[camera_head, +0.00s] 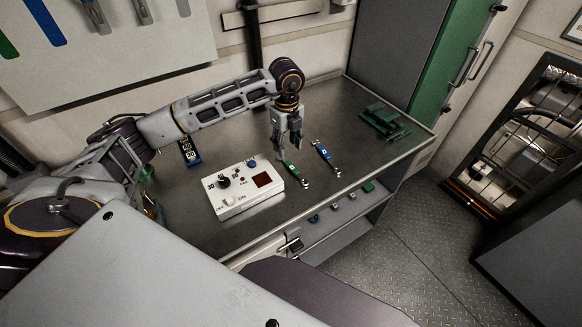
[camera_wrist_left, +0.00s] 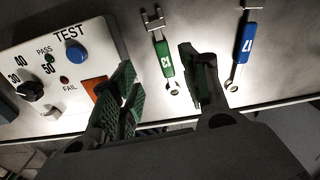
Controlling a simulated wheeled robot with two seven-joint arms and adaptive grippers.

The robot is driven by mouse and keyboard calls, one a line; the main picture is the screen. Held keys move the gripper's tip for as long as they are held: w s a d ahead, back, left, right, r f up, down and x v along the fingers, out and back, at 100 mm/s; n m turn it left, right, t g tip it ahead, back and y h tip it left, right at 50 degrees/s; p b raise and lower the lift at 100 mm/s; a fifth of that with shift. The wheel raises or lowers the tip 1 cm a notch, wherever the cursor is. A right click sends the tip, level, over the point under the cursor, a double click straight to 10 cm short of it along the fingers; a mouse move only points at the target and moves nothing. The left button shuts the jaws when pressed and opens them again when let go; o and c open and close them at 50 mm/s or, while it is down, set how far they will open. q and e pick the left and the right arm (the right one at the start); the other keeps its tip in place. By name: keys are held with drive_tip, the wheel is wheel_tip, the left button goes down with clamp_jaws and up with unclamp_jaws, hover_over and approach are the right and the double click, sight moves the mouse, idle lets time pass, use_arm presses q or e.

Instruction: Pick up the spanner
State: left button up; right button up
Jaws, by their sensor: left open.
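Two spanners lie on the grey workbench. The green-handled spanner (camera_head: 296,174) is beside the white test box, and the blue-handled spanner (camera_head: 326,156) is to its right. My left gripper (camera_head: 286,146) is over the bench just behind the green spanner, open and empty. In the left wrist view the green spanner (camera_wrist_left: 164,60) shows beyond and between the two fingers of the left gripper (camera_wrist_left: 163,90), not held. The blue spanner (camera_wrist_left: 243,47), marked 17, lies to the right of the right finger. My right gripper is not in view.
The white test box (camera_head: 243,190) with knob and buttons stands left of the spanners. Dark green blocks (camera_head: 383,119) sit at the bench's right end. A shelf (camera_head: 345,213) with small items is below the front edge. The bench (camera_head: 338,105) behind the spanners is clear.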

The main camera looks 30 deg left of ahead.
sight(291, 166)
use_arm(q)
drive_tip(key=shift+f, duration=1.7)
drive_tip(key=shift+d+f+p, duration=0.25)
drive_tip(key=shift+f+p, duration=0.1)
drive_tip(key=shift+f, duration=0.15)
drive_tip(key=f, duration=0.1)
drive_tip(key=f+p, duration=0.1)
drive_tip(key=f, duration=0.1)
drive_tip(key=shift+d+f, duration=0.25)
drive_tip(key=shift+d, duration=0.1)
drive_tip(key=shift+f, duration=0.35)
clamp_jaws()
drive_tip(key=shift+r, duration=0.2)
